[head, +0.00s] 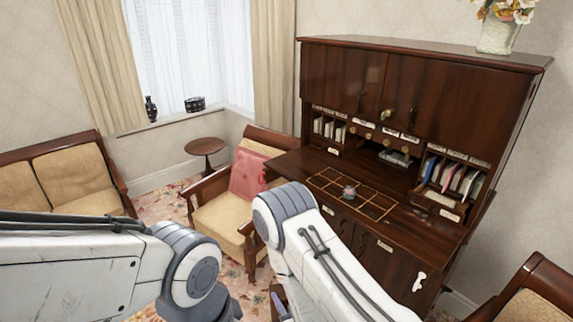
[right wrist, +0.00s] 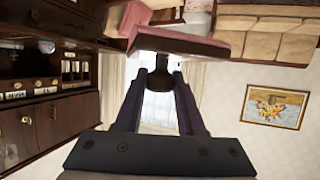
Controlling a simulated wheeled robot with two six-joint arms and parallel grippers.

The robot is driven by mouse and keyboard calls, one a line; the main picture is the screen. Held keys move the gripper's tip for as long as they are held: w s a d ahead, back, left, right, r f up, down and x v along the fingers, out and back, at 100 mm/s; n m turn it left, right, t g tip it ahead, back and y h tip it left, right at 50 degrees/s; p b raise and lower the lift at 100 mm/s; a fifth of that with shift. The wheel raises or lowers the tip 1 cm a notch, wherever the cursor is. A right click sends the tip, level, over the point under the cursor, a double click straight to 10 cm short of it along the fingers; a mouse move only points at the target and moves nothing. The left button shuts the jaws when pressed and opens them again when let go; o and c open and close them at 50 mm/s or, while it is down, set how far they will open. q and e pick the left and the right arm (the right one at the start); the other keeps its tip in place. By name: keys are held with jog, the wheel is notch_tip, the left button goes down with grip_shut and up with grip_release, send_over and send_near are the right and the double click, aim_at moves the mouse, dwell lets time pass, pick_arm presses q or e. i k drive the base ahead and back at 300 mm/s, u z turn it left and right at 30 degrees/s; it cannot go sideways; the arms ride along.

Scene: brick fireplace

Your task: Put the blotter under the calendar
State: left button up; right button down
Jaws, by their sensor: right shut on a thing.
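My right gripper (right wrist: 162,80) is shut on a dark brown, knob-like thing (right wrist: 161,64), which I take to be the blotter. A reddish-brown slab shows just beyond it; I cannot tell whether the two are joined. In the head view only a sliver of the right gripper (head: 280,304) shows at the bottom edge, left of and apart from the desk. On the desktop a small roundish thing (head: 349,191) stands within a gold-lined grid (head: 375,211); it may be the calendar, but it is too small to be sure. My left gripper is below the picture.
The dark wooden desk (head: 405,225) has pigeonholes with letters (head: 450,178) at the back. An armchair with a pink cushion (head: 248,174) stands left of it. A round side table (head: 205,146) is near the window. Most grid cells look empty.

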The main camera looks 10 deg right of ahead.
aim_at(396, 181)
jog(key=i, duration=2.6)
jog(key=z, duration=1.85)
